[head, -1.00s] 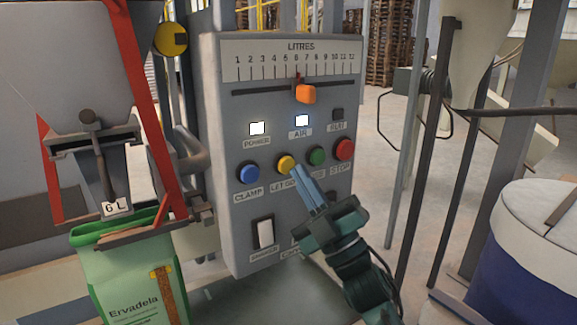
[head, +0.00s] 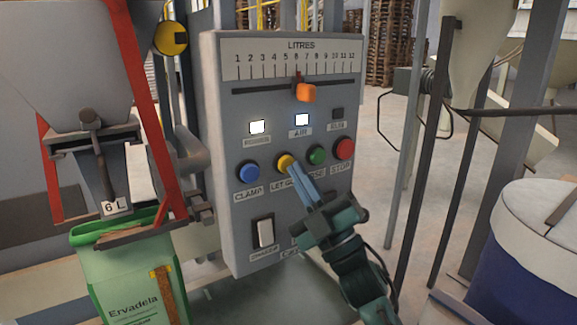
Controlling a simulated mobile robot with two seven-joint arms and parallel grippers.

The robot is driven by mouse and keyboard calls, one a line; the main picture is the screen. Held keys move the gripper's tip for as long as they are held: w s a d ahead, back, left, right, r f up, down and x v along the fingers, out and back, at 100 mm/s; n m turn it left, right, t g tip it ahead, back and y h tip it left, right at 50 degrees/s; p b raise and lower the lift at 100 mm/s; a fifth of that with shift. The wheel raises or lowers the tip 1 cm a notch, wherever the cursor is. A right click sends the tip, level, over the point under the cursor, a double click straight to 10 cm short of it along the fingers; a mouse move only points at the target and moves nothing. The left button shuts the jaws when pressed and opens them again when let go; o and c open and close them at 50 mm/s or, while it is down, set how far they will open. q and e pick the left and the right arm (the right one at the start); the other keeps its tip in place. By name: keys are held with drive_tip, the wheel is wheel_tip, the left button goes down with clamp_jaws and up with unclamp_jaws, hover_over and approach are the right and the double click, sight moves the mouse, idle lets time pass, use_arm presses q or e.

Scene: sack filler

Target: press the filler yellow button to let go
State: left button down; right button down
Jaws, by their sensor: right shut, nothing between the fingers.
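The grey control panel (head: 225,190) stands in the middle of the head view. Its yellow button (head: 284,161), above the LET GO label, sits between the blue CLAMP button (head: 248,172) and a green button (head: 317,155). My right gripper (head: 293,170) is shut and empty, with its fingertips at the lower right edge of the yellow button. I cannot tell whether they touch it or whether it is pushed in. A green sack (head: 130,280) marked Ervadela is under the filler spout (head: 95,170) at left. My left gripper is out of view.
The red STOP button (head: 344,149) is right of the green one. An orange slider (head: 306,92) sits near 6 on the litres scale. The POWER and AIR lamps are lit. Grey posts and a blue drum (head: 520,270) with a pale lid stand at right.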

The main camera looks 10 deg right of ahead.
drive_tip(key=shift+w+a, duration=0.15)
drive_tip(key=shift+w, duration=0.3)
idle(0.7)
drive_tip(key=shift+s+d, duration=0.3)
drive_tip(key=shift+s, duration=0.6)
drive_tip(key=s, duration=0.2)
drive_tip(key=s+d, duration=0.1)
drive_tip(key=s+d+p, duration=0.1)
drive_tip(key=s, duration=0.1)
drive_tip(key=shift+s, duration=0.3)
idle(0.5)
